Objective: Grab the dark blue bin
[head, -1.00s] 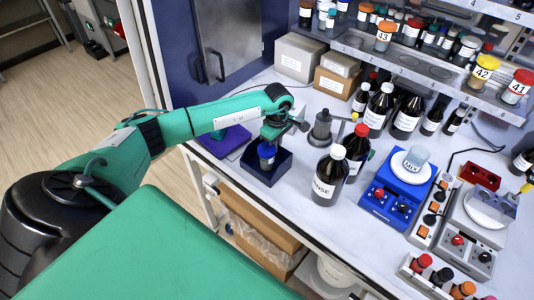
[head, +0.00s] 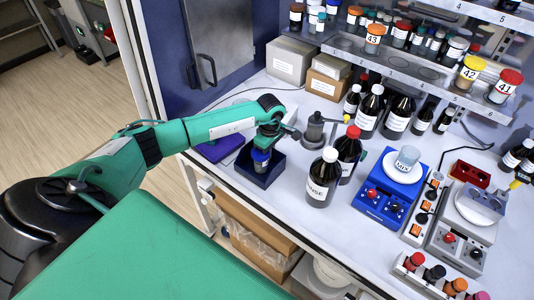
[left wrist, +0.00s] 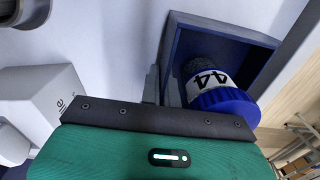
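The dark blue bin (head: 264,181) is an open square box standing on the white bench near its front left edge. A jar with a blue lid and the label 44 (left wrist: 225,85) is in it. My left gripper (head: 268,140) is above the bin, and its arm reaches in from the left. In the left wrist view, the two fingers (left wrist: 161,88) are close together, one on each side of the near wall of the bin (left wrist: 178,45), and appear shut on it. The fingertips are partly hidden there. My right gripper is not in view.
A purple-blue item (head: 219,149) lies left of the bin. A grey stand (head: 315,130) and dark bottles (head: 322,180) stand to its right. A blue mixer (head: 390,190) is further right. Boxes (head: 290,60) are at the back. The bench edge is close in front.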

